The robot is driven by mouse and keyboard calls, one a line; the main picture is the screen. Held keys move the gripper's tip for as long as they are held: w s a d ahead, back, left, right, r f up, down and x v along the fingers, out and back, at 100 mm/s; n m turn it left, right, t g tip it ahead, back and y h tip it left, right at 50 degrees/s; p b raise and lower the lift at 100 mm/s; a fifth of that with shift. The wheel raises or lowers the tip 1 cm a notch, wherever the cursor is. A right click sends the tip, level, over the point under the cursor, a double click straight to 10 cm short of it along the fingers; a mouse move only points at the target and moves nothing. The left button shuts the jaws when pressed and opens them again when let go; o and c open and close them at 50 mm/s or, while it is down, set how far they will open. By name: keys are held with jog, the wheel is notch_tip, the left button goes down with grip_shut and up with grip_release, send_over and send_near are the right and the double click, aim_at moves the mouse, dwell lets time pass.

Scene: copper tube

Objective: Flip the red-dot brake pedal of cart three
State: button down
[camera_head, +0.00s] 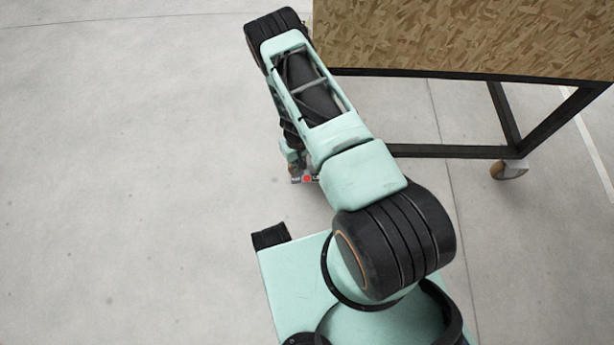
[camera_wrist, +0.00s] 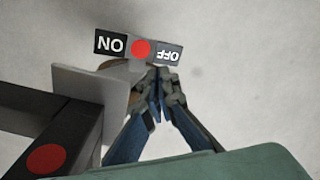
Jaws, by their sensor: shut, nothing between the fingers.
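The brake pedal (camera_wrist: 165,53) shows in the wrist view as a dark bar with a red dot in its middle, ON at its left end and OFF, upside down, at its right end. It also shows small in the head view (camera_head: 307,179), partly hidden by my arm. My gripper (camera_wrist: 158,72) is shut and empty, its fingertips close below the OFF half of the pedal. I cannot tell whether they touch it. The cart (camera_head: 440,152) has a dark frame under a wood-chip board. Its caster at the pedal is mostly hidden.
A second red dot (camera_wrist: 47,158) marks the cart's dark frame in the wrist view, beside a grey plate (camera_wrist: 90,88). Another caster (camera_head: 509,169) stands at the right. The wood-chip board (camera_head: 460,40) overhangs at the upper right. The floor at the left is clear.

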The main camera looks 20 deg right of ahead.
jog(key=shift+r+p, duration=1)
jog(key=shift+r, duration=0.9)
